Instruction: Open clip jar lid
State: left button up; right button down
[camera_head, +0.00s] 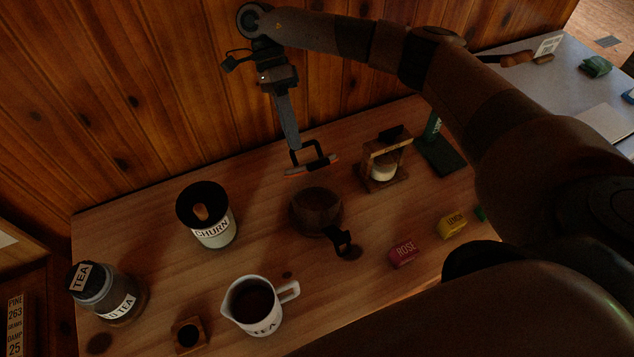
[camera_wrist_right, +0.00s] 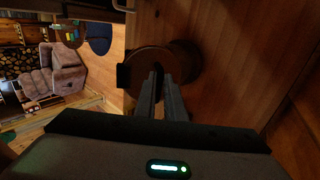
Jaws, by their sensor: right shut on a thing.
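The clip jar (camera_head: 318,212) is a dark round jar standing mid-table, with a black clip (camera_head: 342,242) hanging at its front. A thin lid-like piece with an orange rim (camera_head: 312,169) and a black loop (camera_head: 311,147) shows edge-on above and behind the jar's mouth. My right gripper (camera_head: 292,146) reaches down from the back; its narrow fingers are shut at the loop's left side. In the right wrist view the fingers (camera_wrist_right: 160,72) meet over a round brown top (camera_wrist_right: 143,88); the exact contact is too dark to tell. My left gripper is not in view.
A small framed jar (camera_head: 383,170) and ROSE (camera_head: 404,254) and LEMON (camera_head: 453,225) boxes lie right. The wooden wall (camera_head: 160,100) closes the back.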

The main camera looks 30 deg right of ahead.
jog(key=shift+w+f+b, duration=0.3)
jog(key=shift+w+b, duration=0.15)
jog(key=shift+w, duration=0.1)
jog(key=c, duration=2)
grip_release()
jog(key=shift+o, duration=0.8)
jog(key=shift+w+f, duration=0.1)
jog(key=shift+w, duration=0.1)
jog(key=shift+s+r, duration=0.1)
jog(key=shift+r, duration=0.1)
